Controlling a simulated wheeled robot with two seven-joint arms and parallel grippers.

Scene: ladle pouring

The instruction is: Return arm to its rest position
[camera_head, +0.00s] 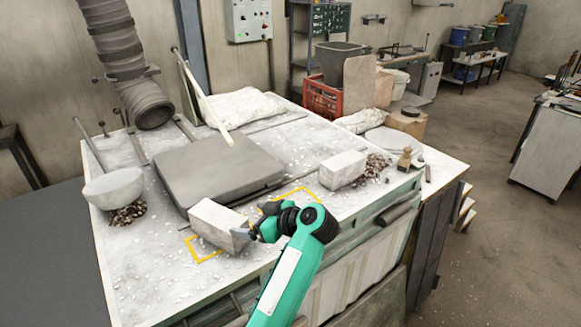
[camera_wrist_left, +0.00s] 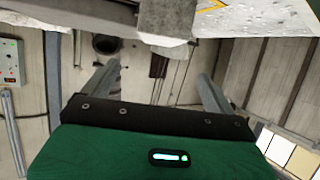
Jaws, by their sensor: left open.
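My left arm, green and black, comes in from the bottom of the head view. Its gripper (camera_head: 243,233) is at the right end of a pale grey block (camera_head: 214,222) near the table's front edge; I cannot tell whether it touches the block. In the left wrist view, the two fingers (camera_wrist_left: 157,80) stand wide apart with nothing between them. A grey block (camera_wrist_left: 165,18) shows beyond them at the top edge. A ladle-like bowl (camera_head: 113,188) with a long handle is at the table's left. My right gripper is not in view.
The pale worktable (camera_head: 150,270) has yellow corner marks around the block. A dark grey slab (camera_head: 215,168) lies behind it. A second block (camera_head: 343,169) sits to the right beside dark crumbs. A hose (camera_head: 120,60) hangs at the back left. Open floor lies to the right.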

